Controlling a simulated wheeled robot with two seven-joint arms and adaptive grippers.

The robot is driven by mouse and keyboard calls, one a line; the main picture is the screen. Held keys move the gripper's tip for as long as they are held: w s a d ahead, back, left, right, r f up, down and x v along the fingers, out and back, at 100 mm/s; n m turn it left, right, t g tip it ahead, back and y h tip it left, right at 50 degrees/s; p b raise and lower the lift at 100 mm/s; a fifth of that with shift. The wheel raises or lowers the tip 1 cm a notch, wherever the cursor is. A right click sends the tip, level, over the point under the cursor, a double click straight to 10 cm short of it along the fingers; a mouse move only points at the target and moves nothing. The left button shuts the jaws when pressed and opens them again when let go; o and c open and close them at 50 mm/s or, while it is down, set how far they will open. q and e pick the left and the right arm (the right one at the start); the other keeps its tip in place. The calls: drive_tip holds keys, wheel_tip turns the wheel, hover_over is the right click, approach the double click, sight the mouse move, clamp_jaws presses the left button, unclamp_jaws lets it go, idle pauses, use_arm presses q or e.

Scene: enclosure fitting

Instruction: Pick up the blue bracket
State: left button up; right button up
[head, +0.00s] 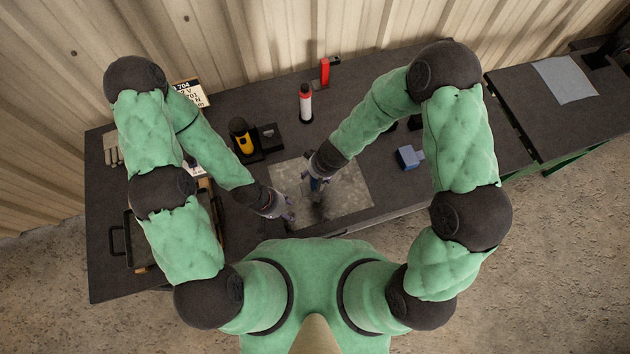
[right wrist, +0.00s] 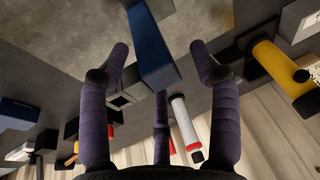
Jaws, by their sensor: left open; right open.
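A long blue bracket (right wrist: 150,45) lies between the spread purple fingers of my right gripper (right wrist: 160,85) in the right wrist view. One end is over the grey mat, and I cannot tell if any finger touches it. In the head view my right gripper (head: 317,181) points down over the grey mat (head: 350,190), with some blue showing beside it; it hides most of the bracket. My left gripper (head: 283,209) is open at the mat's left edge, apart from the bracket. A separate blue block (head: 408,157) sits right of the mat.
A yellow and black tool (head: 241,138) stands in a dark holder behind the mat. A white bottle with red (head: 306,104) and a red item (head: 325,72) stand further back. A tray (head: 133,250) lies at left. A side table with a grey cloth (head: 565,80) is at right.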

drive_tip(key=shift+w+f, duration=0.1)
drive_tip(key=shift+f, duration=0.25)
drive_tip(key=shift+c, duration=0.3)
clamp_jaws()
drive_tip(key=shift+r, duration=0.15)
